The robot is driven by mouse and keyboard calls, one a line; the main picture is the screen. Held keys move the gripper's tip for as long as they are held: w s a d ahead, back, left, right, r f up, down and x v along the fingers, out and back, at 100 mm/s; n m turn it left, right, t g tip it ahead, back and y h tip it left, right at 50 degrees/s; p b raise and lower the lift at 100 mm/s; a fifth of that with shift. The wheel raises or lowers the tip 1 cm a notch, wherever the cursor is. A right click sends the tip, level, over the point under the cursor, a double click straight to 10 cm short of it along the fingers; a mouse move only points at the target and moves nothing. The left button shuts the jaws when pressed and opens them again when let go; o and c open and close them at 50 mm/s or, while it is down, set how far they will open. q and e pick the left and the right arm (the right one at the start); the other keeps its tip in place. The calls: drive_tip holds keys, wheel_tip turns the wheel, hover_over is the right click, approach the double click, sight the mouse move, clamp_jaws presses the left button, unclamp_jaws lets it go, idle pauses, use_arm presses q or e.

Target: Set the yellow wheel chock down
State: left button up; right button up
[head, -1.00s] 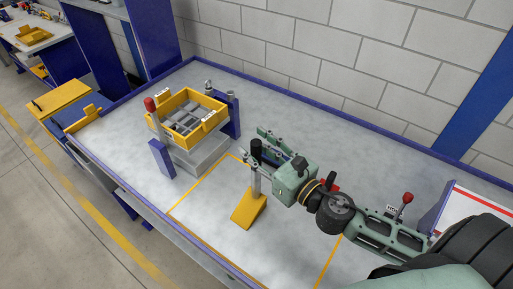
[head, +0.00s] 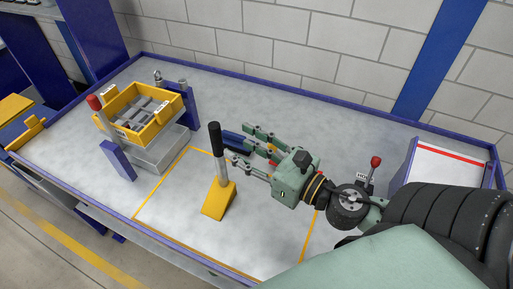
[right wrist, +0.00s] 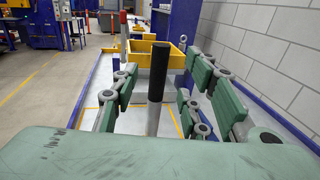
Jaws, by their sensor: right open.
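The yellow wheel chock (head: 219,203) stands on the bench top inside a yellow-outlined area, with its grey post and black handle (head: 215,139) pointing up. In the right wrist view the black handle (right wrist: 158,71) shows upright ahead, between the spread fingers (right wrist: 163,90). The chock's wedge is hidden there behind the green gripper body. My left gripper is not in view.
A yellow bin (head: 139,126) with grey parts sits on a grey block at the left, with a red-topped post (head: 95,104) beside it. A red-knobbed lever (head: 375,163) and a white panel with a red stripe (head: 447,163) are at the right.

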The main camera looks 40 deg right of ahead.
sight(222, 143)
drive_tip(key=shift+s+d, duration=0.2)
drive_tip(key=shift+s, duration=0.4)
drive_tip(key=shift+o, duration=0.4)
drive_tip(key=shift+v, duration=0.9)
use_arm(q)
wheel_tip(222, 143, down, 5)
drive_tip(key=b, duration=0.5)
use_arm(e)
drive_tip(key=w+d+f+n+g+y, duration=0.2)
drive_tip(key=w+f+n+g+y, duration=0.15)
drive_tip(key=w+y, duration=0.25)
drive_tip(key=shift+n+y, duration=0.3)
drive_tip(key=shift+n, duration=0.35)
drive_tip(key=p+x, duration=0.4)
drive_tip(key=x, duration=0.3)
drive_tip(key=shift+s+a+r+p, duration=0.1)
drive_tip(key=shift+s+a+p, duration=0.05)
drive_tip(key=shift+a+p, duration=0.15)
drive_tip(key=shift+w+a, duration=0.35)
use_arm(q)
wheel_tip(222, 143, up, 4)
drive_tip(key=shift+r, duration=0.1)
use_arm(e)
drive_tip(key=shift+f, duration=0.25)
